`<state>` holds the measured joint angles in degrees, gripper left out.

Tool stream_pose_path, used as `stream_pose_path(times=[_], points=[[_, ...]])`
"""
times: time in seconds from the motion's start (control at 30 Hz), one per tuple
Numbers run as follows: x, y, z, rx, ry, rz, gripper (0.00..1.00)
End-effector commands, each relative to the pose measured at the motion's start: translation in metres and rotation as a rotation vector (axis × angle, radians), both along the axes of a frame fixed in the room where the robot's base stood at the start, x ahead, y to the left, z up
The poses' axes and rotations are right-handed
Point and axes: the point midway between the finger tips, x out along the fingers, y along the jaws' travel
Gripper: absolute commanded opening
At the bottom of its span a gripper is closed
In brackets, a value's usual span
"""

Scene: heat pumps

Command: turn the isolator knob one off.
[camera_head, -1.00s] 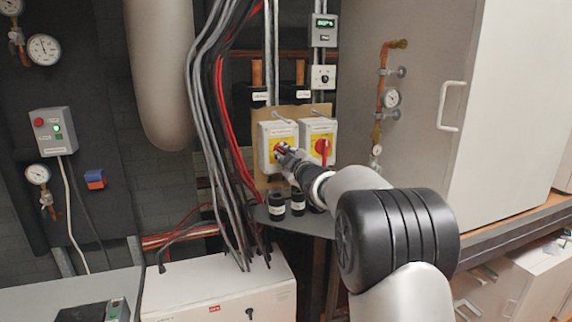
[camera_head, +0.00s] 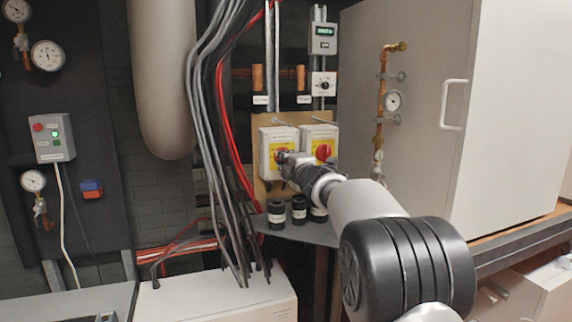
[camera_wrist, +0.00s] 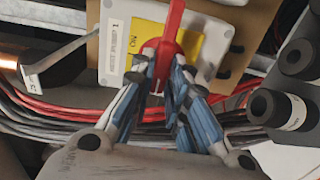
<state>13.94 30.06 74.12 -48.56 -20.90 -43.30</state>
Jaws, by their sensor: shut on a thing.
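Two pale isolator boxes with yellow plates and red knobs sit side by side on a tan backboard. My gripper (camera_head: 288,158) is at the left isolator (camera_head: 265,150), and its fingers partly cover that knob. In the wrist view my gripper (camera_wrist: 166,62) is shut on a red knob (camera_wrist: 174,28), with a finger on each side of its handle. The yellow plate (camera_wrist: 190,45) shows behind it, with lettering partly covered. The right isolator's red knob (camera_head: 323,152) is clear of my gripper. I cannot read which isolator is numbered one.
Black cylinders (camera_head: 276,214) stand on a shelf below the isolators. Grey, black and red cables (camera_head: 215,130) hang close to the left. A copper pipe with a gauge (camera_head: 393,101) and a large pale cabinet (camera_head: 420,130) are to the right.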

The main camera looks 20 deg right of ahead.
Motion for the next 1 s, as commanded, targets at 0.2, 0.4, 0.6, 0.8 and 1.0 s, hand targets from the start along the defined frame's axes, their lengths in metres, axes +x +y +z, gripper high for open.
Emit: stream_pose_path(times=[0.2, 0.4, 0.6, 0.8, 1.0], points=[[0.0, 0.0001, 0.0001, -0.02, -0.001, 0.0, 0.0], [-0.0001, 0.0001, 0.0002, -0.022, -0.001, 0.0, 0.0], [0.0, 0.0001, 0.0002, -0.021, -0.001, 0.0, 0.22], [0.0, 0.0, 0.0001, -0.018, 0.0, 0.0, 0.35], [0.0, 0.0, 0.0, -0.017, 0.0, 0.0, 0.35]])
